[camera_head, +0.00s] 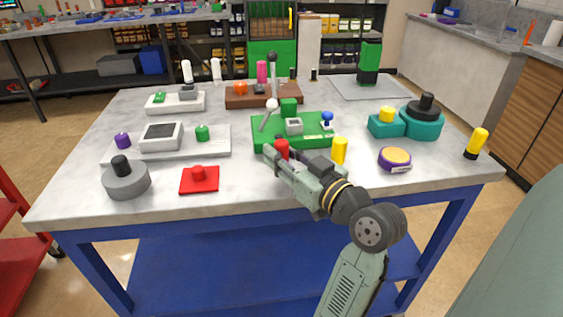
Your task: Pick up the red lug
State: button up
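A small red lug-like piece (281,147) shows at the tip of my gripper (273,156), by the front edge of the green pump base (262,134). My gripper reaches in from the lower right and points to the upper left. The piece looks to touch the fingertips or stand right behind them; I cannot tell which. Its lower part is hidden by the gripper. I cannot see whether the fingers are closed on it. A second red thing, a flat square plate with a round knob (199,177), lies at the front left of the table, apart from my gripper.
Yellow cylinders (339,150) and a purple-yellow disc (394,158) stand close to my gripper's right. A metal lever (273,80) rises behind the green base. A grey round part (126,181) sits front left. The table's front strip (150,207) is clear.

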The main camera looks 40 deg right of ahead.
grip_shut()
